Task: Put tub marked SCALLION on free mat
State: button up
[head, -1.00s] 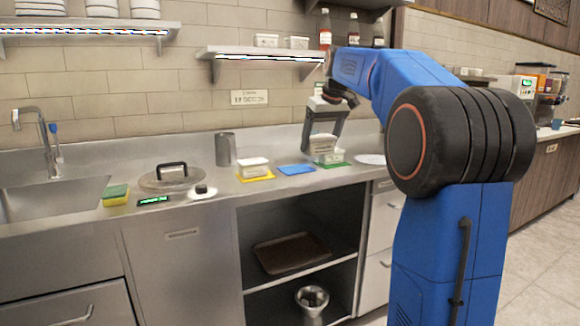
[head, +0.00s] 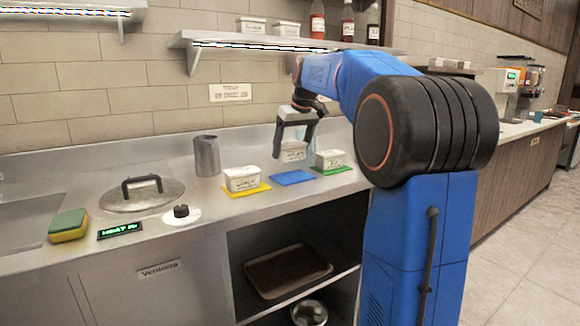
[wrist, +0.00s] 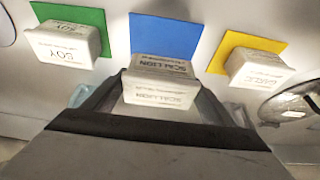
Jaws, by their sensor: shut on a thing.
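My gripper (head: 293,146) is shut on the white SCALLION tub (head: 293,153). The wrist view shows the SCALLION label on the tub (wrist: 160,80) between the fingers. The gripper holds the tub above the counter, behind and above the empty blue mat (head: 292,177). In the wrist view the blue mat (wrist: 165,36) shows bare beyond the tub. A white tub on the yellow mat (head: 262,190) stands to the left; the wrist view shows this other tub (wrist: 258,68). The SOY tub (head: 329,160) stands on the green mat (head: 342,170) to the right.
A metal canister (head: 207,156) stands behind the left tub. A shelf (head: 250,42) with tubs and bottles hangs above.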

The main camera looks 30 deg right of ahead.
jog(key=shift+f, duration=2.7)
jog(key=o, duration=1.4)
jog(key=shift+f, duration=0.1)
